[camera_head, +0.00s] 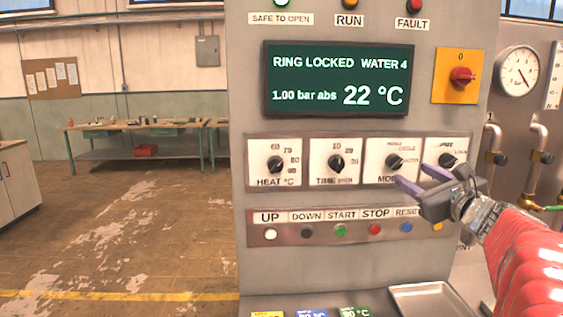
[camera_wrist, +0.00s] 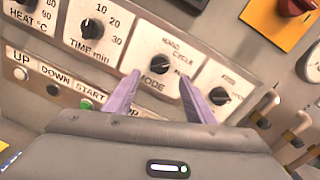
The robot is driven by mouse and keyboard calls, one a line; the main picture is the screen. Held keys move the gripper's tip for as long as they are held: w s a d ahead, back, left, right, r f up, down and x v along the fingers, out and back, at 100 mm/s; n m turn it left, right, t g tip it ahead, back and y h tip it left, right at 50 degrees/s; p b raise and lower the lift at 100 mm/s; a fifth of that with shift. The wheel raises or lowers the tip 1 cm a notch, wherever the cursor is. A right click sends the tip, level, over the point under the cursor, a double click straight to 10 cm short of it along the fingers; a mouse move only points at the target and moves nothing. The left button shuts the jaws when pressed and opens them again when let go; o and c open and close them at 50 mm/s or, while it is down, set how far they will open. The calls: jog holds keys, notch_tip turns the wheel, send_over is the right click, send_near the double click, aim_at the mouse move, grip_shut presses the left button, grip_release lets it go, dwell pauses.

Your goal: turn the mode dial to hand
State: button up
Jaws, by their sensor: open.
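The mode dial is a black knob (camera_head: 393,161) on a white plate, third in the row of dials on the grey control panel. My gripper (camera_head: 415,178) has two purple fingers, spread open and empty. In the head view it stands in front of the lower right of the mode plate and hides part of its label. I cannot tell whether a fingertip touches the panel.
Heat (camera_head: 276,164) and time (camera_head: 336,163) dials lie left of it, and another dial (camera_head: 447,160) close on the right. A button row (camera_head: 340,230) runs below. A red switch (camera_head: 462,76) on yellow and a display (camera_head: 338,80) are above.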

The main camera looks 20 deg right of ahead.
aim_at(399, 166)
jog(key=x, duration=0.7)
jog(key=shift+w, duration=0.3)
